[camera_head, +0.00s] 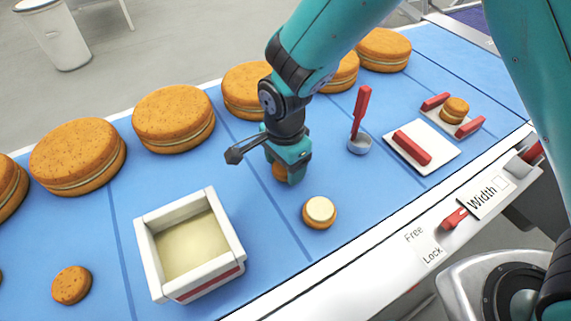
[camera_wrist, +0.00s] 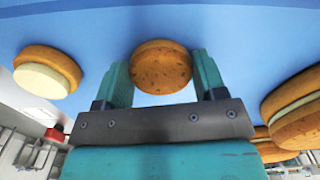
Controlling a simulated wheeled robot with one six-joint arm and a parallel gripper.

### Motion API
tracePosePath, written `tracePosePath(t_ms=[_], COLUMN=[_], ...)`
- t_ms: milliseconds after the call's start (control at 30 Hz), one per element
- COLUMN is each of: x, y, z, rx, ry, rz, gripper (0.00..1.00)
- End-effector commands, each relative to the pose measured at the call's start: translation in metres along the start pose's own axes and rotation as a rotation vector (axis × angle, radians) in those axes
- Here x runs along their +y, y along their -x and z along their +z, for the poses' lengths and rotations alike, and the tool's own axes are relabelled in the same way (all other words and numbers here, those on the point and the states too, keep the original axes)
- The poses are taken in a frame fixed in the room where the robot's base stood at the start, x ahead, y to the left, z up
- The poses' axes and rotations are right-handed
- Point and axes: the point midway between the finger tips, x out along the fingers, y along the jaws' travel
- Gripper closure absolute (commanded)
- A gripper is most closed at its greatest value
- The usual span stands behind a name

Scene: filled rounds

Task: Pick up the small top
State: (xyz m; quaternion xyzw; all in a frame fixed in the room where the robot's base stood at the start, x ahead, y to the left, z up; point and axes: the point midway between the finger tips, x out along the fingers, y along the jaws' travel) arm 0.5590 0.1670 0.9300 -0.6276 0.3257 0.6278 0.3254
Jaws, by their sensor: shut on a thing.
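My gripper (camera_head: 287,172) points down over the blue belt, left of a small cream-topped round. It is shut on the small top (camera_wrist: 160,66), a plain orange-brown speckled round seen between the two teal fingers in the wrist view. In the head view only part of the small top (camera_head: 278,171) shows, as the fingers hide the rest. I cannot tell whether it touches the belt. The cream-topped small round (camera_head: 320,211) lies on the belt, apart from my gripper.
A white box of cream filling (camera_head: 147,243) stands at the front left, with another small round (camera_head: 71,284) beside it. Large filled rounds (camera_head: 173,119) line the back. A red-handled scoop (camera_head: 360,115) and white plates with red blocks (camera_head: 437,161) are to the right.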

Motion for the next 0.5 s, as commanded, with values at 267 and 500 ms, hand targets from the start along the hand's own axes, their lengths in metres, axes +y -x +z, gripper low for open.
tracePosePath(t_ms=[267,500], x=[-0.002,-0.001], y=[0.047,0.121], z=[0.000,0.000], rx=[-0.001,-0.001], ry=[0.000,0.000], rz=[-0.009,-0.009], gripper=[0.46,0.46])
